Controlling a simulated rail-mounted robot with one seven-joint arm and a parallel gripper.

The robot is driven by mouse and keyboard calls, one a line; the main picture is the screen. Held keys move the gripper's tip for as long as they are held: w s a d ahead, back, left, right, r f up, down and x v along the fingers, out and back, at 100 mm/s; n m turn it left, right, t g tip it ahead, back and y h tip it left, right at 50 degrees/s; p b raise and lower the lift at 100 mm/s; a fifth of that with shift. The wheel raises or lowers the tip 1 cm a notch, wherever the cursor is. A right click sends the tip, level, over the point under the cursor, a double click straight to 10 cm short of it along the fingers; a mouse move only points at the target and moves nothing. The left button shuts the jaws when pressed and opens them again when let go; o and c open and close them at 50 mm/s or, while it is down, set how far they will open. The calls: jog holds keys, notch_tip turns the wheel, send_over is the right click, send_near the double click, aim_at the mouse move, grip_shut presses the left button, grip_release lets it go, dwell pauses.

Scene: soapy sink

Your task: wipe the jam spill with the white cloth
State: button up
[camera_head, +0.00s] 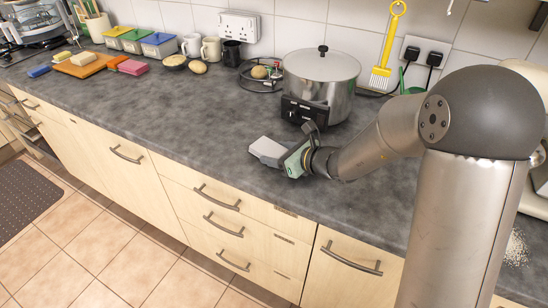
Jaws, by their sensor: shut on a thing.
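My gripper (290,158) is low over the front part of the grey worktop, in front of the steel pot. It is shut on a pale, flat, block-like thing that looks like the white cloth (267,150), which sticks out to the left of the fingers. I cannot tell whether the cloth touches the worktop. The fingertips are small and partly hidden by the gripper body. I see no jam spill; the worktop under and behind my gripper and arm is hidden.
A lidded steel pot (320,80) stands just behind my gripper. Pale grains (516,248) lie on the worktop at the right. Mugs (211,49), coloured tubs (158,46), and an orange board (84,65) line the back left. The worktop's middle left is clear.

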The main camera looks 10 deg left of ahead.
aim_at(284, 147)
jog(key=w, duration=0.1)
jog(key=w+d, duration=0.1)
jog(key=w, duration=0.1)
jog(key=shift+p, duration=0.3)
jog(key=shift+w+d+f+b, duration=0.1)
jog(key=shift+w+f+b, duration=0.15)
jog(key=shift+b, duration=0.05)
jog(key=shift+s+a+r+b, duration=0.1)
jog(key=shift+s+a+b, duration=0.7)
jog(key=shift+s, duration=1.05)
jog(key=shift+s+a+f+b, duration=0.1)
jog(key=shift+s+a+b, duration=0.25)
jog(key=shift+s+b, duration=1.15)
jog(key=shift+s+a+r+b, duration=0.1)
jog(key=shift+s+a+b, duration=0.5)
jog(key=shift+s, duration=1.55)
jog(key=r+p, duration=0.2)
jog(key=r, duration=0.1)
jog(key=shift+s+r, duration=0.3)
jog(key=shift+s, duration=0.1)
notch_tip(284, 147, up, 5)
jog(key=p, duration=0.3)
jog(key=shift+f, duration=0.1)
